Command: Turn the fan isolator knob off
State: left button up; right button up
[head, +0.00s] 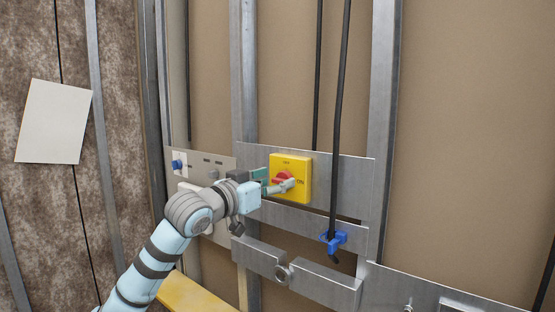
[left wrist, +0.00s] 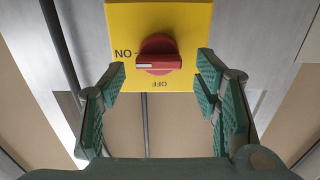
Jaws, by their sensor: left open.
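The yellow fan isolator box (head: 303,165) is on a metal plate and carries a red knob (head: 281,176). In the left wrist view the box (left wrist: 190,25) appears upside down, and the knob (left wrist: 158,55) has its white mark pointing at ON. OFF is printed a quarter turn away. My left gripper (head: 276,182) is in front of the box. In the left wrist view its green-padded fingers (left wrist: 161,75) are open, one to each side of the knob, with visible gaps. I cannot tell the exact depth between fingertips and knob. My right gripper is not in view.
A blue knob (head: 179,165) is on a panel at the left. A black cable (head: 340,110) runs down right of the box to a blue clamp (head: 334,240). Metal studs (head: 383,100) flank the box. A yellow plank (head: 195,293) is low at the left.

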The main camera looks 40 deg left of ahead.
pick_arm(q)
jog(key=shift+w+d, duration=0.1)
jog(key=shift+w, duration=0.75)
jog(key=shift+w+f, duration=0.1)
jog(key=shift+f, duration=0.05)
jog(key=c, duration=1.2)
jog(key=shift+o, duration=0.2)
